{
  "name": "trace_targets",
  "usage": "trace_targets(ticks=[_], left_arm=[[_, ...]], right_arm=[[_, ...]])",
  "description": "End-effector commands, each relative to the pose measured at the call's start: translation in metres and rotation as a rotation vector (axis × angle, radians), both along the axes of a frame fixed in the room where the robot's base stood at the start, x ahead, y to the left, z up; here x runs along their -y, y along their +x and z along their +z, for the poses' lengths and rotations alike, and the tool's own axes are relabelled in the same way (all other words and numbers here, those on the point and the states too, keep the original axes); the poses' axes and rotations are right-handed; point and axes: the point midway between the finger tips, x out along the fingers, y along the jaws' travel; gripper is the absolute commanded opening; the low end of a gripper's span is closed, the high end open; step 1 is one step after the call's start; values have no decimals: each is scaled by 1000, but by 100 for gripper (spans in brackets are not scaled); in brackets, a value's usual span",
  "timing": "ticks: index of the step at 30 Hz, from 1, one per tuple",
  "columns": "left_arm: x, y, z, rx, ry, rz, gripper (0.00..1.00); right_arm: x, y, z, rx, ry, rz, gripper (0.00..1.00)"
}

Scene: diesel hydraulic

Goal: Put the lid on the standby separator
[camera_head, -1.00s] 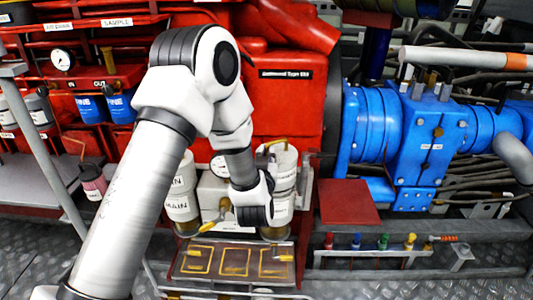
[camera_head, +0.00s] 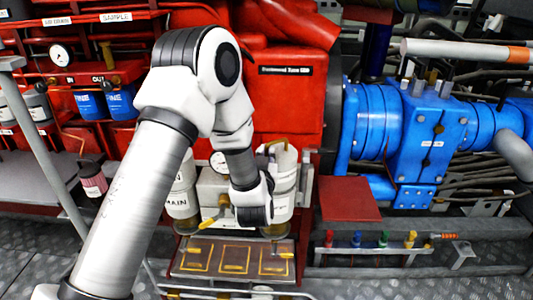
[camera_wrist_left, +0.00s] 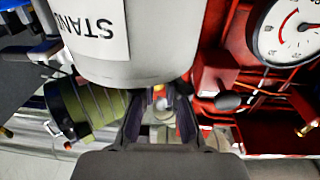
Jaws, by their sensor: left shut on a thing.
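The standby separator (camera_head: 286,187) is a white canister with an amber lower bowl, right of the MAIN canister (camera_head: 181,204). My left wrist hides part of its front. A brass bail (camera_head: 270,145) shows at its top. In the left wrist view, the separator's white wall (camera_wrist_left: 150,40) is upside down, its label partly readable as "STAN". My right gripper is not in view.
A gauge (camera_wrist_left: 292,32) is close beside the gripper in the wrist view. A ribbed olive cylinder (camera_wrist_left: 95,108) is on its other side. A tray with yellow-outlined squares (camera_head: 208,270) lies below the canisters. The red engine block (camera_head: 290,110) stands behind; blue machinery (camera_head: 420,130) is to the right.

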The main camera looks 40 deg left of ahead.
Motion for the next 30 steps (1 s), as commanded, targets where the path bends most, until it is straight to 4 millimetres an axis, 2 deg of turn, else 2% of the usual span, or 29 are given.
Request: trace_targets(ticks=[30], left_arm=[[0,0,-15,2,1,0,0]], right_arm=[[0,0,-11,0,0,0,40]])
